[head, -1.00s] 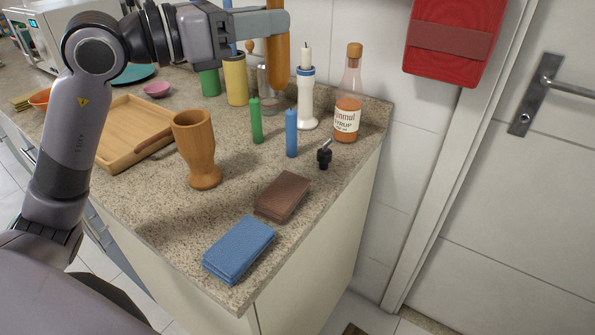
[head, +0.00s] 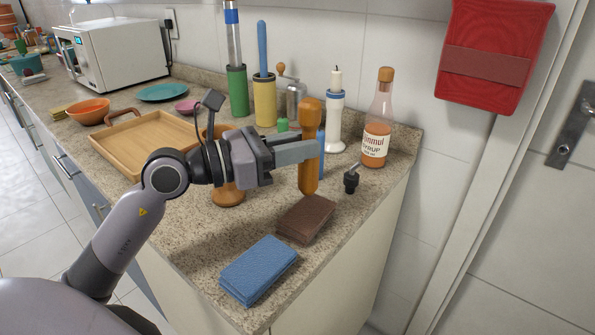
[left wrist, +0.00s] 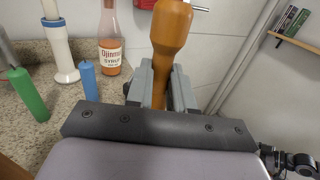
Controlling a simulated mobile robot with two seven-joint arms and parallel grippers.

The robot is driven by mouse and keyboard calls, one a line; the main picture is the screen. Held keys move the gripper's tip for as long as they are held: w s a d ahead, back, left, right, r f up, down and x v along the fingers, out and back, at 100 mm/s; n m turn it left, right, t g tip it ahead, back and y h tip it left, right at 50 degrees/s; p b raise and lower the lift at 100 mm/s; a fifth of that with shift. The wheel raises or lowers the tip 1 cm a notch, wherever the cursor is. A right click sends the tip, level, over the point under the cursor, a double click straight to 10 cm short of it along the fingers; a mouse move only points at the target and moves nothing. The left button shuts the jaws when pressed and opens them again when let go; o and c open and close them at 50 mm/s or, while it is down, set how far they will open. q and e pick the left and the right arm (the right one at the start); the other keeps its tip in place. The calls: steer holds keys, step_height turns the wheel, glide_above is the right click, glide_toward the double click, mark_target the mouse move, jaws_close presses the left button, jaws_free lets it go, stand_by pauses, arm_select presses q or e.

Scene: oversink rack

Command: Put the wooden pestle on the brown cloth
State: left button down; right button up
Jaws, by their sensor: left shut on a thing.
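The wooden pestle (head: 309,175) is upright in my left gripper (head: 310,150), which is shut on it. In the head view its lower end shows just behind and above the folded brown cloth (head: 306,219); I cannot tell whether it touches anything. The pestle (left wrist: 170,30) also stands between the fingers (left wrist: 158,85) in the left wrist view. The brown cloth lies flat on the counter near its right edge, with nothing on it. It does not show in the left wrist view.
A folded blue cloth (head: 258,270) lies in front of the brown one. A wooden mortar (head: 228,195) is partly hidden by my arm. The counter's right edge is close.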

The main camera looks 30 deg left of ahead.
mark_target(299, 170)
arm_select(q)
step_height(299, 170, down, 4)
steer(key=shift+b, duration=0.45)
steer(key=shift+f, duration=0.1)
steer(key=shift+f, duration=0.15)
steer(key=c, duration=1)
jaws_free()
